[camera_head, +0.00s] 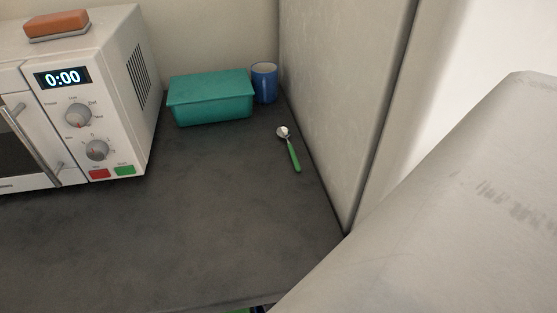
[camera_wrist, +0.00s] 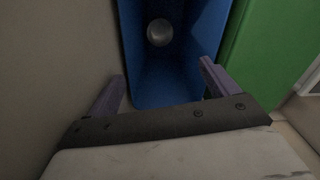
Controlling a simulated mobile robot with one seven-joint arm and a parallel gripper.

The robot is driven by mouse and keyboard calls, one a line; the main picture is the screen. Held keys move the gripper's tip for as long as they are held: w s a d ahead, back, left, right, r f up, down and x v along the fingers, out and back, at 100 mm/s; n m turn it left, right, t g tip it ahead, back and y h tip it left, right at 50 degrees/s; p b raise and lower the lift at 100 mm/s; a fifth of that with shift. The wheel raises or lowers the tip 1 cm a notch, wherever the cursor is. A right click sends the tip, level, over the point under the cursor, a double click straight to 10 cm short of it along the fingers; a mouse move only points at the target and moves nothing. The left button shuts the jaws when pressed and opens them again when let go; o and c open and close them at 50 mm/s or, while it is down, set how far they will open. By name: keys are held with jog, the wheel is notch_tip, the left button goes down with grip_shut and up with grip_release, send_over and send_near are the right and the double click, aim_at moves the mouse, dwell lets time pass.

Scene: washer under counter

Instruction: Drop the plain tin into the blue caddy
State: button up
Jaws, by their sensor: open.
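In the wrist view, the blue caddy (camera_wrist: 212,30) is below my gripper, its inside facing the camera. A plain round grey metal tin (camera_wrist: 160,32) lies inside the caddy, toward its far end. My gripper (camera_wrist: 162,80) is open, its two purple fingers apart with nothing between them, over the near part of the caddy. The tin is clear of the fingers. In the head view, the caddy, the tin and my gripper's fingers do not show.
A green surface (camera_wrist: 262,40) stands right of the caddy, a pale wall (camera_wrist: 55,60) left. On the dark counter (camera_head: 170,220) are a microwave (camera_head: 120,75) with a sponge on a dish (camera_head: 57,25), a teal box (camera_head: 210,98), a blue cup (camera_head: 264,84) and a green-handled spoon (camera_head: 292,153).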

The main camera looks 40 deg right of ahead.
notch_tip(320, 180, up, 11)
jog(key=shift+p, duration=0.3)
jog(key=shift+f, duration=0.15)
